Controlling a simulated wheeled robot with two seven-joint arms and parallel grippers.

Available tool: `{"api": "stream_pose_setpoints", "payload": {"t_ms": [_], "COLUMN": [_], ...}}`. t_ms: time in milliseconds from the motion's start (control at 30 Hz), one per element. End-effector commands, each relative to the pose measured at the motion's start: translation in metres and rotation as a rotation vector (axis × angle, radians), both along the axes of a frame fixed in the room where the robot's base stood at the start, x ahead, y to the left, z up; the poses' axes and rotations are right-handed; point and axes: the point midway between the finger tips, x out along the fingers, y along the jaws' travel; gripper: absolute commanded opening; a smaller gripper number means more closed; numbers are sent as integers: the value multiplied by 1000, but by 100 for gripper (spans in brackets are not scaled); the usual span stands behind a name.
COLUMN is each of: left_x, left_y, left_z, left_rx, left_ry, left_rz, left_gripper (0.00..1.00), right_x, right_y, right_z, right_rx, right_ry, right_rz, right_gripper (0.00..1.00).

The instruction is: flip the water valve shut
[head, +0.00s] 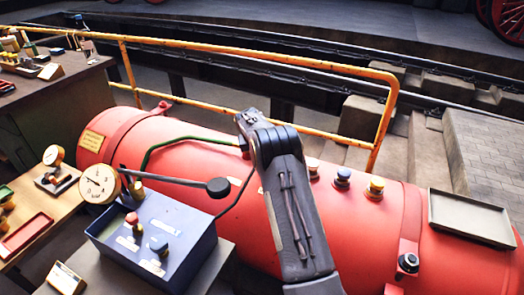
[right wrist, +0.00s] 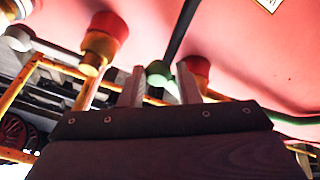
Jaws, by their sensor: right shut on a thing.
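A large red tank (head: 270,190) lies across the head view, with a green pipe (head: 185,140) curving over its far side. My right arm reaches over the tank and hides its own gripper and what it holds in this view. In the right wrist view, my right gripper's two fingers (right wrist: 160,90) stand on either side of a small green valve part (right wrist: 158,73), shut on it. A dark rod runs up from beside it. How far the valve is turned cannot be told. My left gripper is not in view.
A blue box (head: 152,242) with knobs and a pressure gauge (head: 99,184) stand at the left, with a long black-knobbed lever (head: 172,179) above. Red-and-brass fittings (right wrist: 101,42) flank the fingers. A yellow railing (head: 240,57) runs behind the tank. A tray (head: 472,217) sits at the right.

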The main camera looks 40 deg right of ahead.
Motion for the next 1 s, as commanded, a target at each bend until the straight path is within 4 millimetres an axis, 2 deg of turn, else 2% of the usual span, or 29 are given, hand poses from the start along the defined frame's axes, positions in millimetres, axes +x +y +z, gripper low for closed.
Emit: {"api": "stream_pose_setpoints", "payload": {"t_ms": [500, 733, 1000], "left_x": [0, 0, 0], "left_y": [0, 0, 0], "left_z": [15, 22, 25], "left_rx": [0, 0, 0], "left_ry": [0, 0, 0], "left_rz": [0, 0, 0], "left_gripper": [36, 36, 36], "right_x": [10, 14, 16], "right_y": [29, 36, 39], "right_z": [6, 5, 4], "right_rx": [-9, -9, -8], "right_ry": [-7, -7, -7], "right_rz": [-436, -547, -599], "right_gripper": [0, 0, 0]}}
